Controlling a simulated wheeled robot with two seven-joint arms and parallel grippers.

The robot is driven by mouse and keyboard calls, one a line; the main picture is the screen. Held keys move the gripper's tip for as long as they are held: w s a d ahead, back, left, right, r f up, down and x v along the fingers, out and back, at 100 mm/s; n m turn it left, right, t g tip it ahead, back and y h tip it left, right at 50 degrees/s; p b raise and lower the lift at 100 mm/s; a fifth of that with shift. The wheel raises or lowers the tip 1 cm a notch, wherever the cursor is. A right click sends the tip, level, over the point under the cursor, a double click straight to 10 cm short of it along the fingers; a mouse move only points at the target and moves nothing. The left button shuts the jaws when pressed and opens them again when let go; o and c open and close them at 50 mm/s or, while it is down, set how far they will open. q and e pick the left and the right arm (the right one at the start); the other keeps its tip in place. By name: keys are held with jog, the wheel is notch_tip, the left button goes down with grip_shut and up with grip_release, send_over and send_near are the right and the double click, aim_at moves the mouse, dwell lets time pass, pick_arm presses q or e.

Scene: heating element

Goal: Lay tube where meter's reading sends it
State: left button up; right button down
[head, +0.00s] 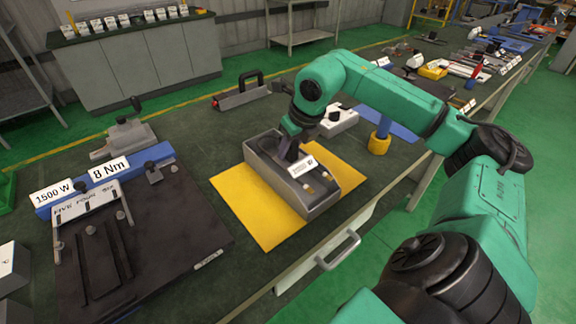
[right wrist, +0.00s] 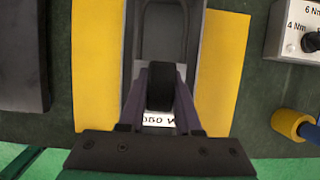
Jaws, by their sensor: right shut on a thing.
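My right gripper (head: 292,152) reaches down into an open grey tray (head: 322,207) on a yellow mat (head: 262,224). In the right wrist view, its purple-sided fingers (right wrist: 160,88) are shut on a dark block. I cannot tell whether this block is part of the tube. A grey U-shaped outline (right wrist: 165,18) lies beyond it in the tray. A white label with a partly hidden number ending in "W" (head: 303,166) shows by the gripper. Small pale-tipped pieces show at the tray's near end. No meter's reading is legible. My left gripper is out of view.
At left lies a dark slotted board (head: 180,240) with a blue bar (head: 140,180) behind it, labelled "1500 W" and "8 Nm". A grey clamp (head: 125,137), a black-handled tool (head: 242,95) and a white dial box (head: 340,121) stand around. A blue-and-yellow post (head: 379,143) is right of the tray.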

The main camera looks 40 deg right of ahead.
notch_tip(320, 180, down, 2)
jog(key=shift+f, duration=0.2)
notch_tip(320, 180, down, 3)
jog(key=shift+s+r, duration=0.1)
jog(key=shift+s, duration=0.05)
jog(key=shift+f, duration=0.55)
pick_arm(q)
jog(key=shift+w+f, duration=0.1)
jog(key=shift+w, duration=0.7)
pick_arm(e)
jog(key=c, duration=0.6)
grip_release()
